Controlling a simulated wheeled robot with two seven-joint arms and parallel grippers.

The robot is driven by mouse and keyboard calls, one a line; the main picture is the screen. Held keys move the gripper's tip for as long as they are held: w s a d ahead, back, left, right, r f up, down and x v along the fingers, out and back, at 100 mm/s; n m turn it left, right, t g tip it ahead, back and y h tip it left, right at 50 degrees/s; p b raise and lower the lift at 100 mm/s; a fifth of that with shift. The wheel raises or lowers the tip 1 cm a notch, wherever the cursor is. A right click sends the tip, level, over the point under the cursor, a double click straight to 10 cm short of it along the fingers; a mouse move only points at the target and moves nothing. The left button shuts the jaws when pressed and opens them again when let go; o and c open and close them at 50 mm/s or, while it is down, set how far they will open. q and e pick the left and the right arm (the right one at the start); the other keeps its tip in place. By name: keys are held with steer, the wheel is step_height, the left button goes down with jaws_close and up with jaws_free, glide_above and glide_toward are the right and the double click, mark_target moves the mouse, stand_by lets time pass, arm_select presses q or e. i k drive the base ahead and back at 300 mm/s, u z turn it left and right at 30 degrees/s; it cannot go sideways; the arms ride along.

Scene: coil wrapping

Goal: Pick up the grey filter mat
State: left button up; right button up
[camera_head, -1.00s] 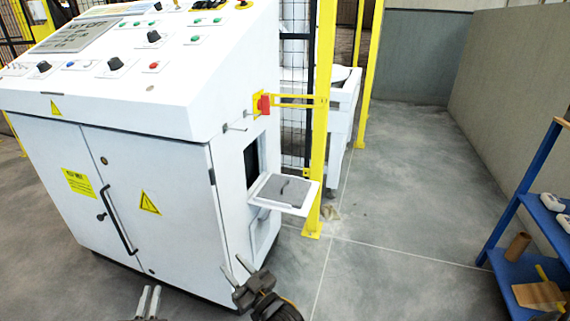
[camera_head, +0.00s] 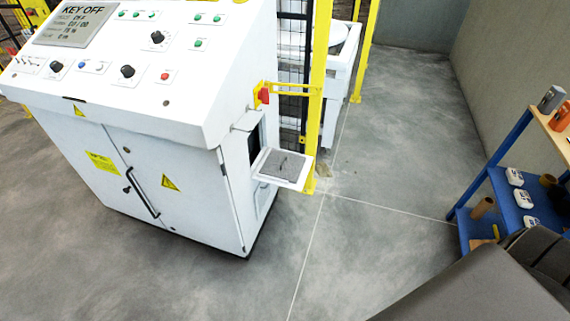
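The grey filter mat (camera_head: 282,165) lies flat on the open white flap (camera_head: 293,185) at the right side of the white control cabinet (camera_head: 180,200). A thin dark mark, perhaps a handle, shows on top of the mat. Neither of my grippers shows in this view. A large dark grey part, likely my own arm, fills the lower right corner.
A yellow post (camera_head: 318,110) stands right behind the flap. The floor between is clear.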

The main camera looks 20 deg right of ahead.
mark_target(287, 166)
steer(key=z, duration=1.9)
steer(key=i, duration=4.2)
steer(key=u, duration=3.9)
